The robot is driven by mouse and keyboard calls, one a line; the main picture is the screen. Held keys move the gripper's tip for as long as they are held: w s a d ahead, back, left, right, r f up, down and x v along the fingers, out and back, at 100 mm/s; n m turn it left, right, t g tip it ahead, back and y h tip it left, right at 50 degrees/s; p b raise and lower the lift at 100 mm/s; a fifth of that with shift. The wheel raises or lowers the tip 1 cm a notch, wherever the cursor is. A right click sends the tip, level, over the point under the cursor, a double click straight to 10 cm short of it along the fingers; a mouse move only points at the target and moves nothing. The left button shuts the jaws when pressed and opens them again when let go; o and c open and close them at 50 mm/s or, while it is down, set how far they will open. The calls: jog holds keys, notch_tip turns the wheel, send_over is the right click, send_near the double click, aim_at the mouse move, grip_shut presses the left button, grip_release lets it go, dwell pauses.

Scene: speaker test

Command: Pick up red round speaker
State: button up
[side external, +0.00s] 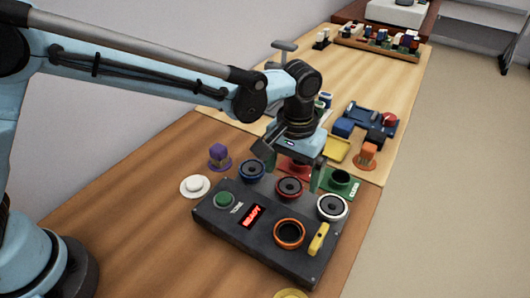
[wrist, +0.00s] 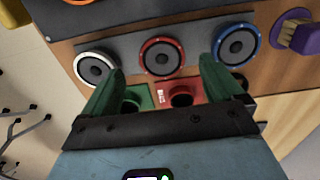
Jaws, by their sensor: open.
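The red round speaker (side external: 289,188) has a red rim and a dark cone. In the wrist view the red speaker (wrist: 162,57) appears between and beyond my green fingertips, with the white one (wrist: 96,68) at left and the blue one (wrist: 236,45) at right. My gripper (side external: 294,168) is open and empty, above and just behind the red speaker. It also shows in the wrist view (wrist: 163,68).
The box carries a green button (side external: 224,201), a READY display (side external: 253,216), an orange ring (side external: 289,233) and a yellow handle (side external: 318,239). Red (wrist: 181,98) and green (wrist: 138,98) holders stand close behind it. A purple object (side external: 219,154) stands at left.

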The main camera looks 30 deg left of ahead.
aim_at(290, 186)
jog(key=shift+a+f, duration=0.15)
jog(key=shift+f, duration=1.5)
jog(key=c, duration=1.1)
jog(key=shift+r, duration=0.1)
